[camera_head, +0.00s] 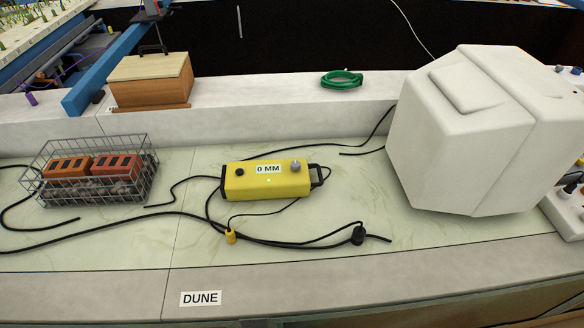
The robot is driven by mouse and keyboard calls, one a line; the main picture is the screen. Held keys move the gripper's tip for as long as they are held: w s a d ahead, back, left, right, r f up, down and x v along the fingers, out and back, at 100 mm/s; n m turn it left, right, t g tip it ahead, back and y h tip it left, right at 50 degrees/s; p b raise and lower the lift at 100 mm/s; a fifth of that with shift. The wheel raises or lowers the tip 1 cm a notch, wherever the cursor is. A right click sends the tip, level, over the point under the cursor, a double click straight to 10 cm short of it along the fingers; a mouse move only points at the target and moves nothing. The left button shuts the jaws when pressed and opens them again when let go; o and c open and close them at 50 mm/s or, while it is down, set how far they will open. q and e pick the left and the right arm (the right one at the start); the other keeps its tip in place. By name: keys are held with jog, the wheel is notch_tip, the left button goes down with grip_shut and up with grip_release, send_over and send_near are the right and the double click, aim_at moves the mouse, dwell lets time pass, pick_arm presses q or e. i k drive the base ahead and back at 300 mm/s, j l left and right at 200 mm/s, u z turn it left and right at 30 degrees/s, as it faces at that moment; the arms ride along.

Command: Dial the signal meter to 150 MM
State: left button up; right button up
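The yellow signal meter (266,181) lies on the pale tiled worktop near the middle of the head view. Its white display label (268,169) reads "0 MM". A grey knob (296,166) stands on its top near the right end, and a small black knob (239,172) is near the left end. A dark handle or bracket (319,174) sticks out at its right end. Neither of my grippers is in view, and nothing touches the meter's knobs.
A wire basket (92,171) with bricks and stones stands left, a large white monitor (480,130) right. Black cables (290,243) lie in front of the meter. A wooden box (150,80) and green coil (342,79) sit on the ledge behind. A "DUNE" label (201,298) marks the front edge.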

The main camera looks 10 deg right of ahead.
aim_at(294, 165)
jog(key=k+l+u, duration=0.1)
jog(key=l+u, duration=0.35)
jog(key=u, duration=0.2)
jog(key=k+l+u, duration=0.2)
jog(key=u, duration=0.15)
